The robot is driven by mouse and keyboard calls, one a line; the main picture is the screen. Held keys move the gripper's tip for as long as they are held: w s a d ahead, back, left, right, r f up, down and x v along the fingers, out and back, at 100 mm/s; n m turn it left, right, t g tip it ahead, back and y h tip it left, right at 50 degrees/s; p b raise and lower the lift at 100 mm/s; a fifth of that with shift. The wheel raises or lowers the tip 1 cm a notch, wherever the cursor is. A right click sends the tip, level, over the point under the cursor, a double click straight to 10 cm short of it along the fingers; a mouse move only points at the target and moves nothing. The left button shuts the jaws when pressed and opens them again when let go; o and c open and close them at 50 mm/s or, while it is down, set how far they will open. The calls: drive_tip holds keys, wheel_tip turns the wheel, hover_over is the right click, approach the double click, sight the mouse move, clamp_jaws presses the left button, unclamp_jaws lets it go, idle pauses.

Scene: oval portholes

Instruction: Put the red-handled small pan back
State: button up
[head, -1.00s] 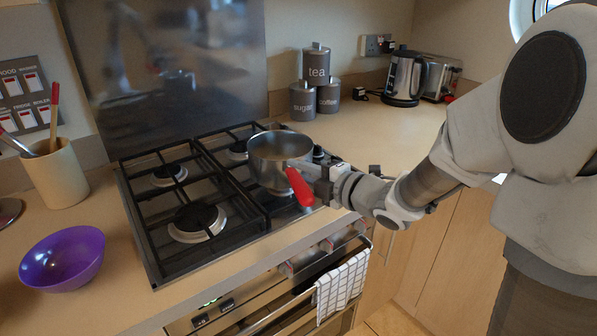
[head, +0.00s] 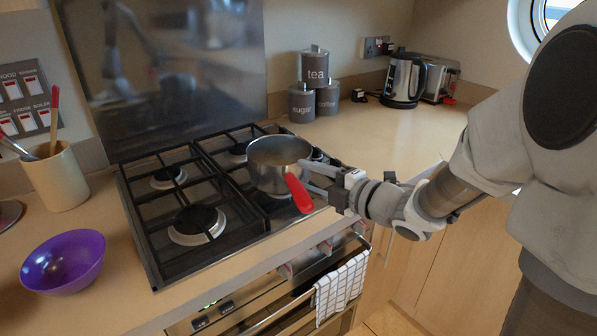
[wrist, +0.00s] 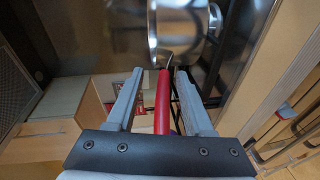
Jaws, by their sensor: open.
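The small steel pan (head: 268,178) with the red handle (head: 298,192) sits upright on the right part of the hob (head: 160,250), its handle pointing toward the front. My gripper (head: 308,176) is at the right of the pan, with its fingers pointing at it. In the wrist view my gripper (wrist: 160,74) is open, one finger on each side of the red handle (wrist: 162,105), with gaps visible. The pan's shiny side (wrist: 178,35) lies just beyond the fingertips. I cannot tell the pan's exact contact with the grate.
A purple bowl (head: 62,262) and a utensil pot (head: 57,178) stand left of the hob. Grey canisters (head: 302,103) and a kettle (head: 404,78) stand behind at the right. A checked towel (head: 342,288) hangs on the oven rail. The right worktop is largely clear.

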drive_tip(key=v, duration=0.8)
drive_tip(key=shift+s+p, duration=0.2)
drive_tip(key=shift+p, duration=0.15)
drive_tip(key=shift+w+d, duration=0.15)
drive_tip(key=shift+d, duration=0.05)
